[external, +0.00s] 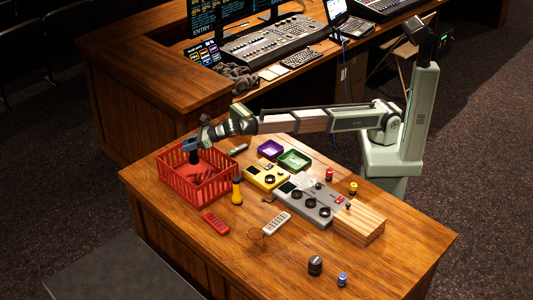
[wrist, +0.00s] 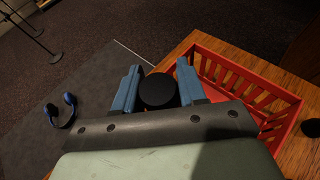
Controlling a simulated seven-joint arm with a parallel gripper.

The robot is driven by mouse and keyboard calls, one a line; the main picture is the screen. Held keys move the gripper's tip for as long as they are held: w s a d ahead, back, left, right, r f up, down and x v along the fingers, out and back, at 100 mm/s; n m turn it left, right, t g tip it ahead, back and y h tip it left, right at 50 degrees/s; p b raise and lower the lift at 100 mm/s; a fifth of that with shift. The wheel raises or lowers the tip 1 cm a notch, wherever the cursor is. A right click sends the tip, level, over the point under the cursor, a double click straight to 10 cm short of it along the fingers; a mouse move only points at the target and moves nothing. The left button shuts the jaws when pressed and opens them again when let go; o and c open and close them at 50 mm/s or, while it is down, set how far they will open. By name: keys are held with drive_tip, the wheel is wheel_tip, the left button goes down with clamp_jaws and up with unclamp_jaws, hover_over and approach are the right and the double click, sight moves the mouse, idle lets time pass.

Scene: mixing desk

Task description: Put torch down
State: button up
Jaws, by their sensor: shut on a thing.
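My gripper (external: 190,146) is at the red crate (external: 171,184) on the left of the desk, pointing down. It is shut on a black torch (external: 194,157), which hangs upright within the crate's outline. In the wrist view the torch's round black end (wrist: 157,90) shows between the two blue fingers (wrist: 158,88). The crate's slatted wall (wrist: 245,85) shows to the right there. The torch's lower end is hidden, and I cannot tell whether it touches the crate floor. A yellow torch-like thing (external: 237,192) stands upright just right of the crate.
A red remote (external: 216,222) and a pale remote (external: 276,223) lie in front. Purple (external: 270,149) and green (external: 294,159) trays, a yellow device (external: 266,177) and grey mixer (external: 309,201) stand to the right. The front desk area is mostly clear.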

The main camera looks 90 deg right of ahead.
drive_tip(key=shift+w+d+f, duration=0.3)
drive_tip(key=shift+d+f, duration=0.2)
drive_tip(key=shift+f, duration=2)
drive_tip(key=shift+w+d+f, duration=0.35)
drive_tip(key=shift+d+f, duration=0.1)
drive_tip(key=shift+f, duration=2.1)
drive_tip(key=shift+w+d+f, duration=0.3)
drive_tip(key=shift+d+f, duration=0.2)
drive_tip(key=shift+f, duration=2)
drive_tip(key=shift+f, duration=0.15)
drive_tip(key=o, duration=1.2)
drive_tip(key=shift+v, duration=3.8)
